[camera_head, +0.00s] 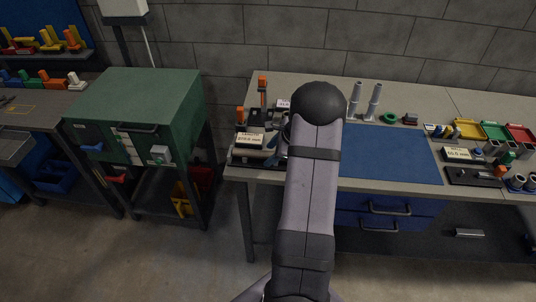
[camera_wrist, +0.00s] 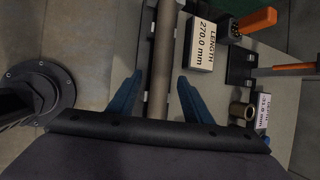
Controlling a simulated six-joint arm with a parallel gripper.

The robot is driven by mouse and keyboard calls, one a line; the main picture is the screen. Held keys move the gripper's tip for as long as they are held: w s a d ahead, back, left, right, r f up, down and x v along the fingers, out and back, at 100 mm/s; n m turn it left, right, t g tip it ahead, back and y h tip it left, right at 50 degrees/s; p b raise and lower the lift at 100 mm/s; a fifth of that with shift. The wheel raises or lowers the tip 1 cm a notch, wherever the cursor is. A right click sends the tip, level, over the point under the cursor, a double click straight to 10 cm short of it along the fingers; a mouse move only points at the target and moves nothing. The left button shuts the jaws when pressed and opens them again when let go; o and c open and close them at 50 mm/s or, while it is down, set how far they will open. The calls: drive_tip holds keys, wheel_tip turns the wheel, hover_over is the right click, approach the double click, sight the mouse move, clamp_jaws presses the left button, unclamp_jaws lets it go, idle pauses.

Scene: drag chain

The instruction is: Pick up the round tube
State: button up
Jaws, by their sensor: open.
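In the wrist view a long grey-brown round tube (camera_wrist: 162,45) runs from the top edge down between the two blue fingers of my gripper (camera_wrist: 160,76). The fingers are apart, one on each side of the tube, with a visible gap on both sides. The tube's lower end is hidden behind the gripper body. In the head view my arm covers most of the gripper and the spot where the tube lies, near the left front of the workbench.
A "LENGTH 270.0 mm" sign (camera_wrist: 201,45) stands right of the tube, with orange-handled tools (camera_wrist: 257,20) beyond. Two pale upright cylinders (camera_head: 374,101) stand at the back of the bench (camera_head: 420,88). A blue mat (camera_head: 390,155) is clear. A green cabinet (camera_head: 150,100) stands left.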

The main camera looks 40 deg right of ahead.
drive_tip(key=shift+c, duration=0.6)
clamp_jaws()
drive_tip(key=shift+r, duration=0.15)
